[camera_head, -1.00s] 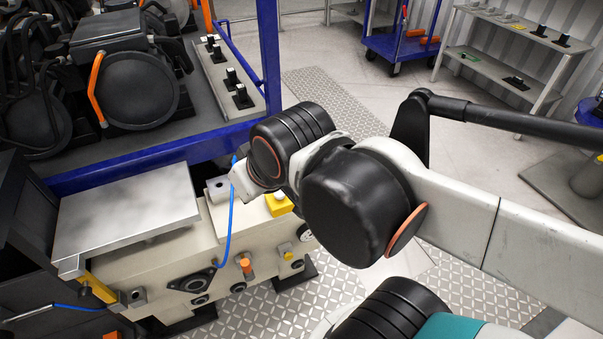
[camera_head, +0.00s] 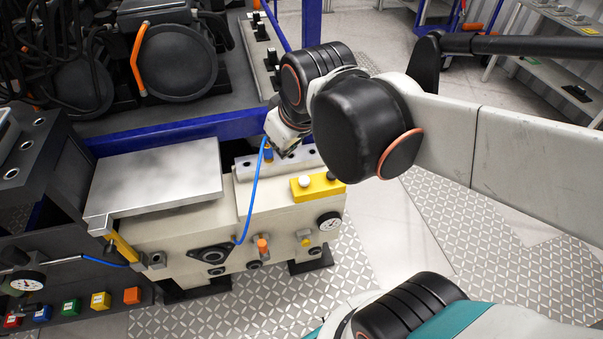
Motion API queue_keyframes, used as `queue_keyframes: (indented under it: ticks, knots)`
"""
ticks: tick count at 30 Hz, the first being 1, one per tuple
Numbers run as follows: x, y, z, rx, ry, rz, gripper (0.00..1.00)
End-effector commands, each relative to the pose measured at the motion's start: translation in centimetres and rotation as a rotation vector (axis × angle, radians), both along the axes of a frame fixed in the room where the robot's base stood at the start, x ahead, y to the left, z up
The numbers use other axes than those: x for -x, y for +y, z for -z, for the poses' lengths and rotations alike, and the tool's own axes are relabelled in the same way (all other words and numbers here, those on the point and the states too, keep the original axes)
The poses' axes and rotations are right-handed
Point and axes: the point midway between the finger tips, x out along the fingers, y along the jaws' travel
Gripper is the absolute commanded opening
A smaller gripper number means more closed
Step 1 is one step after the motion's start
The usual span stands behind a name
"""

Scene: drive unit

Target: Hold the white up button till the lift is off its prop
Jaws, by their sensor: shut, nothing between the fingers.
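The white up button (camera_head: 305,182) is a round knob on a yellow control box (camera_head: 318,189), at the right top of a cream machine. A black button (camera_head: 331,176) sits beside it on the same box. The lift seems to be the flat silver plate (camera_head: 155,180) on the left of the machine. A yellow bar (camera_head: 122,247) stands under its front left corner; I cannot tell if it is the prop or if they touch. My gripper (camera_head: 289,150) is shut and empty, behind and left of the white button, apart from it. Its fingertips are mostly hidden.
A blue hose (camera_head: 251,205) runs down the machine front near my gripper. A gauge (camera_head: 329,222) sits below the yellow box. A blue frame rail (camera_head: 170,133) crosses behind the plate. Coloured blocks (camera_head: 100,300) line a dark panel at lower left.

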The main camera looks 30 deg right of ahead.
Motion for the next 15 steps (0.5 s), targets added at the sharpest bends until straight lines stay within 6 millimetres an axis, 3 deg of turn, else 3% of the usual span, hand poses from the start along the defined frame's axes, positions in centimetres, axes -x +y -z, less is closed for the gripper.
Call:
queue_keyframes:
  ticks: [8,15]
  knots:
    - [-5.9,-2.9,1.1,0.129,0.13,-0.217,0.0]
    - [-10.3,-5.8,4.3,0.206,0.246,-0.424,0.0]
